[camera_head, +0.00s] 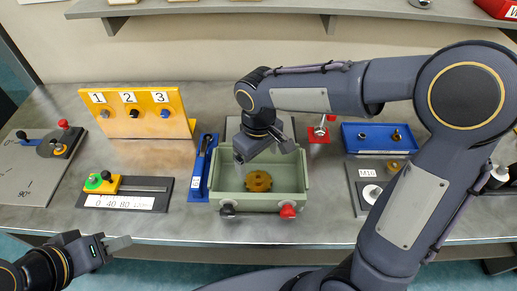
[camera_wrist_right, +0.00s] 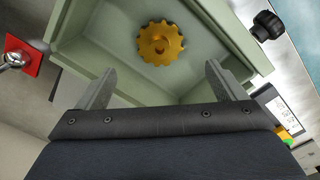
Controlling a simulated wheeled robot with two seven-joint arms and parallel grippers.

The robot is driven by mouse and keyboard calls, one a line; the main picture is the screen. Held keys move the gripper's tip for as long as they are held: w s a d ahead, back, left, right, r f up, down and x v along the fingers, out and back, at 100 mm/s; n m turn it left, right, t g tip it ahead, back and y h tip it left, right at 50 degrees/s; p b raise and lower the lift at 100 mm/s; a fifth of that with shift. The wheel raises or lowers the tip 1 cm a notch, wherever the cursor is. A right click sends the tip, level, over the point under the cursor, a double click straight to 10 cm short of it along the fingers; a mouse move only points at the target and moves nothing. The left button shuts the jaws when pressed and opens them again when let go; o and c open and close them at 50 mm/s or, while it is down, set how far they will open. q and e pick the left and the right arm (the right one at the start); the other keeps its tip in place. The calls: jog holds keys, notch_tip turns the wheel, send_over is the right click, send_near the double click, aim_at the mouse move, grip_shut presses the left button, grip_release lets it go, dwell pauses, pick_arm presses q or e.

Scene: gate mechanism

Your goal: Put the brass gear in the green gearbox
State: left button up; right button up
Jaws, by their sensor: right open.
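The brass gear (camera_head: 258,181) lies on the floor of the green gearbox (camera_head: 262,204), an open-topped pale green box at the middle of the bench. The right wrist view also shows the brass gear (camera_wrist_right: 160,43) inside the gearbox (camera_wrist_right: 112,50), apart from the fingers. My right gripper (camera_head: 240,160) is above the back left part of the gearbox. In the right wrist view its two fingers (camera_wrist_right: 158,85) are spread wide with nothing between them. My left gripper (camera_head: 120,243) is at the lower left, in front of the bench edge; its jaw state is unclear.
A black knob (camera_head: 228,211) and a red knob (camera_head: 288,212) are on the gearbox front. A blue tray (camera_head: 376,149) stands right, a yellow numbered panel (camera_head: 136,113) left, and a slider block (camera_head: 127,193) nearer. A narrow blue holder (camera_head: 197,190) is beside the gearbox. The front bench strip is mostly clear.

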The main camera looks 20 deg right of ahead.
jog(key=shift+r, duration=1.6)
jog(key=s+d+r+m+t+y, duration=0.1)
jog(key=s+d+m+t+y, duration=0.2)
jog(key=s, duration=1.3)
jog(key=d+m+t, duration=0.2)
jog(key=d+m, duration=0.2)
jog(key=d, duration=0.2)
jog(key=shift+s+r+m+t+y, duration=0.15)
jog(key=shift+r+m+t+y, duration=0.15)
jog(key=shift+r+y, duration=0.1)
jog(key=shift+d, duration=0.1)
